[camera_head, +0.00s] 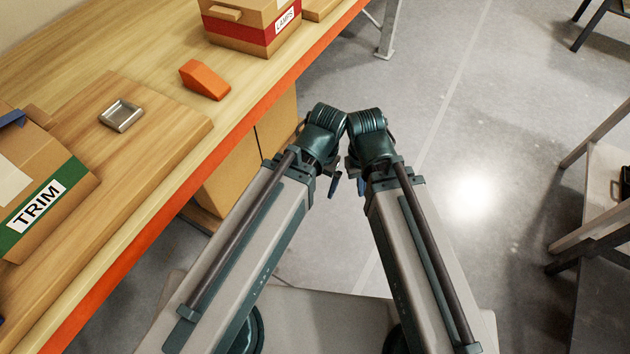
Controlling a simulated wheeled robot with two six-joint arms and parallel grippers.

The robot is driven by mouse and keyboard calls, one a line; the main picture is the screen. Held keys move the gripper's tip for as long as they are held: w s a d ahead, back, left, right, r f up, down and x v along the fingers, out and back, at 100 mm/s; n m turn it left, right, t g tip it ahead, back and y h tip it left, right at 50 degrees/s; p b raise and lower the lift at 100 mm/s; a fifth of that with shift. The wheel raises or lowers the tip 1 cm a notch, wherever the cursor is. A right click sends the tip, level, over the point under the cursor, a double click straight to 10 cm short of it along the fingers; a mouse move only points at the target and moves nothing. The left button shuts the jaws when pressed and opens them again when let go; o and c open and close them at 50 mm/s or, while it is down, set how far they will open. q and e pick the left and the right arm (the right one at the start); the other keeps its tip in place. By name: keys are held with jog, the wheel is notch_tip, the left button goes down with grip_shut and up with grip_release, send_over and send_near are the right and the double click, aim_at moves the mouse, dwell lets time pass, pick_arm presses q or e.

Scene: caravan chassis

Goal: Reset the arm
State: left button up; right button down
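My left arm comes in from the lower left and my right arm from the lower right. Their wrist ends come close together near the middle of the view, above the floor beside the workbench. Under the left wrist a small dark blue tip (334,184) shows, and another small dark piece (361,187) shows by the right wrist. These may be parts of my grippers, but the wrists hide most of them. I cannot see the jaws or anything between them.
A wooden workbench (165,62) with an orange edge runs along the left. It holds a TRIM box (75,193), a metal tray (108,120), an orange wedge (205,80) and a LAMPS box (240,33). A grey bench (610,165) stands at right. Floor (480,130) between is clear.

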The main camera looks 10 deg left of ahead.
notch_tip(320, 180, up, 11)
jog(key=p, duration=1.1)
jog(key=shift+r, duration=0.2)
